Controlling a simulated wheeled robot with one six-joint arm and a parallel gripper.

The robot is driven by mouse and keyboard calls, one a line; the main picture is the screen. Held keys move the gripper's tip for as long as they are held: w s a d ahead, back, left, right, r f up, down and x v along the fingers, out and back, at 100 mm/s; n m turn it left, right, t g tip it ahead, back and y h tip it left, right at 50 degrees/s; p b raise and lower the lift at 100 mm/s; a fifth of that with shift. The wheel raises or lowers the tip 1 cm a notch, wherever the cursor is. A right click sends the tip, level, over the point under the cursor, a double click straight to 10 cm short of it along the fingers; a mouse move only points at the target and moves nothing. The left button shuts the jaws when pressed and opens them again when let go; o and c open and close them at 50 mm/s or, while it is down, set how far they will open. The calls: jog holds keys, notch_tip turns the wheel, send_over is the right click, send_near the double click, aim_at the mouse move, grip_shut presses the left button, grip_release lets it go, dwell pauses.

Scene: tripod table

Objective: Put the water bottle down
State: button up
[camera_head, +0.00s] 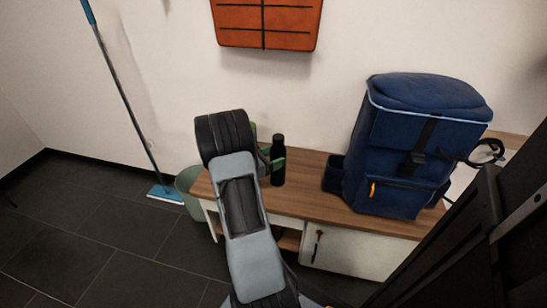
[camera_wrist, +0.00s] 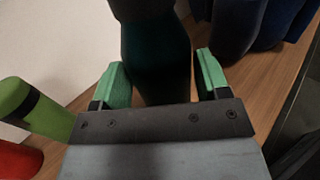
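The black water bottle (camera_head: 279,158) is upright, its base at the wooden bench top near the back edge; I cannot tell whether it rests fully. My gripper (camera_head: 271,162) is around its body, with green fingers on either side. In the wrist view, the dark bottle (camera_wrist: 157,55) lies between the two green fingers of my gripper (camera_wrist: 160,75). The fingertips meet its sides, so the gripper looks shut on it. The wooden bench top (camera_head: 306,182) extends to the right. My arm hides the bench's left part in the head view.
A blue backpack (camera_head: 410,150) fills the bench right of the bottle. In the wrist view, a green cylinder (camera_wrist: 35,108) and a red object (camera_wrist: 18,160) are at left. A green bin (camera_head: 187,184) and blue mop (camera_head: 166,195) are on the floor. An orange panel (camera_head: 266,25) hangs above.

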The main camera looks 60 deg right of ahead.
jog(key=o, duration=0.3)
jog(key=shift+r, duration=0.2)
jog(key=p+v, duration=0.3)
jog(key=v, duration=0.9)
jog(key=s+a+r+m+t+y, duration=0.1)
jog(key=a+r+m+t+y, duration=0.2)
jog(key=a, duration=0.7)
jog(key=s+a+r+m+t+y, duration=0.1)
jog(key=a+r+m+t+y, duration=0.2)
jog(key=a+y, duration=0.4)
jog(key=s+a+r+m+t+y, duration=0.2)
jog(key=a+m+t+y, duration=0.3)
jog(key=a, duration=0.8)
jog(key=shift+a+r+m+y, duration=0.25)
jog(key=shift+r+m+y, duration=0.25)
jog(key=shift+m, duration=0.3)
jog(key=shift+s, duration=0.1)
